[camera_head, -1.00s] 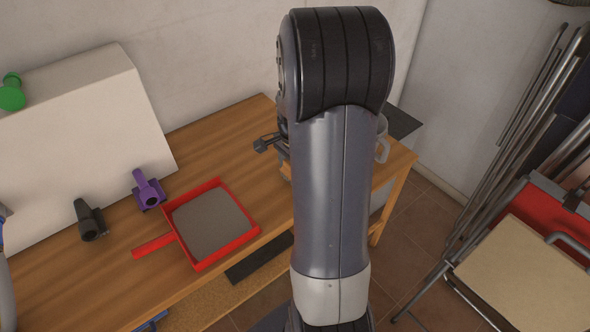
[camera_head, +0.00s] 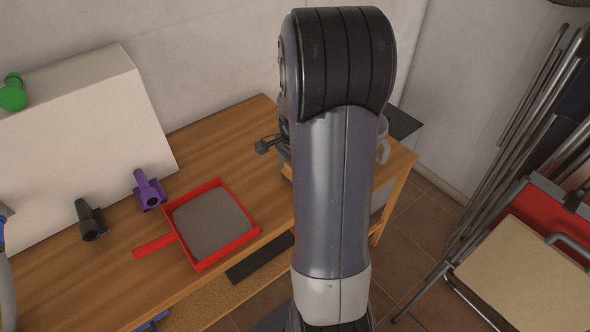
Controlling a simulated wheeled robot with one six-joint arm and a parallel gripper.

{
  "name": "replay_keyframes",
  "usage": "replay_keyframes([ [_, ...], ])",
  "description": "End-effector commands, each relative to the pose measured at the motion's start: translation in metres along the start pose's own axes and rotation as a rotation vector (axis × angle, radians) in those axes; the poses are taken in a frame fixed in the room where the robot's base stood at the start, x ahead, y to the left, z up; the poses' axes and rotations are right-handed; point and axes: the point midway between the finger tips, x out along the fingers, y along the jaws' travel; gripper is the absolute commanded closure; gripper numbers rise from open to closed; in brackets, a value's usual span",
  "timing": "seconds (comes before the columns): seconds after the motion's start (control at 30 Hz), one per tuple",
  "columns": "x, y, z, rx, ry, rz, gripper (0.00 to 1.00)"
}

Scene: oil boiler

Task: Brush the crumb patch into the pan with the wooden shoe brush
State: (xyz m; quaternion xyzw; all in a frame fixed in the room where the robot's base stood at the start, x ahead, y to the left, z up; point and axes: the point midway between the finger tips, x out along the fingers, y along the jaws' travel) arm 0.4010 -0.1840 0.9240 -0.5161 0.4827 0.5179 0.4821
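The red pan (camera_head: 210,222) with a grey floor lies on the wooden table, its handle pointing left. No crumbs can be made out in it. My arm stands upright in the middle of the view and hides much of the table's right part. A small dark part (camera_head: 264,146), which may belong to my gripper, sticks out to the left of the arm, right of and behind the pan. Whether the fingers are open or shut is hidden. A sliver of light wood (camera_head: 286,170) shows beside the arm; I cannot tell if it is the brush. The crumb patch is not visible.
A purple holder (camera_head: 149,191) and a black holder (camera_head: 91,221) stand left of the pan. Behind them is a white sloped box (camera_head: 85,125) with a green object (camera_head: 12,95). A grey mug (camera_head: 383,141) is partly behind my arm. Folded chairs (camera_head: 530,265) stand right.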

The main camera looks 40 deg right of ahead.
Motion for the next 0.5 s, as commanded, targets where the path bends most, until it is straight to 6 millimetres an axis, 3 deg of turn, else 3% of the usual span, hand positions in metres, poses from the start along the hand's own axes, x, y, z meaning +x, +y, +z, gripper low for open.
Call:
replay_keyframes([
  [0.5, -0.0054, -0.0093, -0.0006, 0.000, 0.002, -0.004, 0.42],
])
